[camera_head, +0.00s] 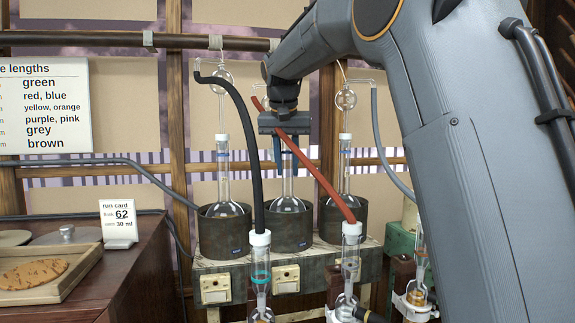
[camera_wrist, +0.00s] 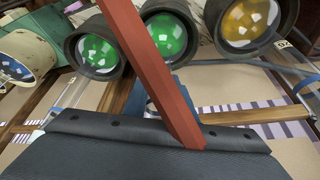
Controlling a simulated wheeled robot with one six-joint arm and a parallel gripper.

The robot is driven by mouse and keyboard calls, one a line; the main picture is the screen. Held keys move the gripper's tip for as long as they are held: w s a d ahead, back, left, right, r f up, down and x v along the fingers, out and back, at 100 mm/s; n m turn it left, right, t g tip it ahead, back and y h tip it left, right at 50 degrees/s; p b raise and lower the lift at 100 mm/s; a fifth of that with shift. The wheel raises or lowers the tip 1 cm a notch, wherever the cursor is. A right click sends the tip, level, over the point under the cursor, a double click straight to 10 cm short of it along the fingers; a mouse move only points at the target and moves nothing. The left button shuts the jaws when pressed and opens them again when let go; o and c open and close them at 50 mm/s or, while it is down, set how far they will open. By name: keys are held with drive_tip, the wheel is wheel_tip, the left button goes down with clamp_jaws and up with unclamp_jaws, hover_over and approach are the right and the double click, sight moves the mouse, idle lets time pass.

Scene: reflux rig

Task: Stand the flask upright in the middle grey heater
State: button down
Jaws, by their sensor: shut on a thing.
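The flask (camera_head: 289,207) is clear glass with a round bulb and a long neck. In the head view it stands about upright, its bulb low inside the rim of the middle grey heater (camera_head: 289,236). My gripper (camera_head: 286,163) comes down from above and is shut on the flask's neck. In the wrist view a round flask bulb (camera_wrist: 165,36), looking green, shows in a dark heater ring (camera_wrist: 146,14). The red hose hides much of the grip there. The flask's underside is hidden by the heater wall.
A red hose (camera_head: 322,180) slants close in front of my gripper. A black hose (camera_head: 243,112) hangs left of it. Flasks with glassware stand in the left heater (camera_head: 224,238) and right heater (camera_head: 343,222). More glassware (camera_head: 261,272) stands in front.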

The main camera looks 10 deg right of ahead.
drive_tip(key=shift+f, duration=0.1)
drive_tip(key=c, duration=1.5)
unclamp_jaws()
drive_tip(key=shift+o, duration=0.2)
drive_tip(key=shift+s+r, duration=0.1)
drive_tip(key=shift+r, duration=0.4)
drive_tip(key=b+v, duration=0.2)
drive_tip(key=v, duration=0.9)
drive_tip(key=shift+s+b, duration=0.2)
drive_tip(key=shift+b, duration=0.15)
drive_tip(key=shift+s, duration=0.1)
